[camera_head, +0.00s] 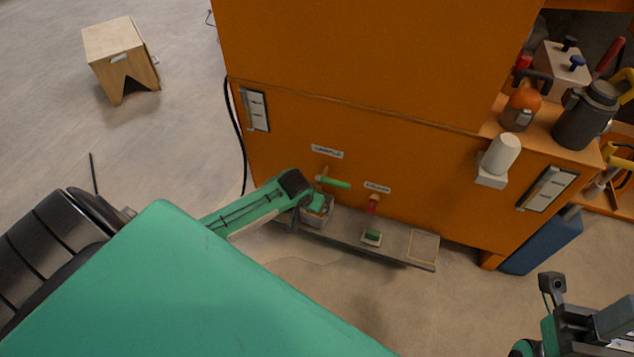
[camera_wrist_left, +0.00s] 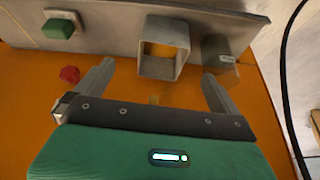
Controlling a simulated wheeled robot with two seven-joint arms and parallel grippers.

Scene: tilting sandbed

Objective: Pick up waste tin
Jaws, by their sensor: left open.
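An open square metal tin (camera_wrist_left: 163,48), which I take to be the waste tin, stands on the low metal shelf (camera_wrist_left: 110,20) in the left wrist view. Something orange shows inside its opening. A dark grey block (camera_wrist_left: 220,55) with a small unreadable label is beside it on the right. My left gripper (camera_wrist_left: 157,88) is open and empty, its fingers spread on either side below the tin. In the head view the tin (camera_head: 316,217) is partly hidden by my left gripper (camera_head: 312,202). Part of my right arm (camera_head: 575,325) shows at bottom right; its fingers are unclear.
The shelf holds a green button (camera_head: 372,236) and an outlined square. A green handle (camera_head: 335,183) and a red knob (camera_head: 374,203) stick out of the orange cabinet (camera_head: 350,130). A black cable (camera_head: 236,130) hangs at its left. A wooden stool (camera_head: 118,55) stands on the open floor.

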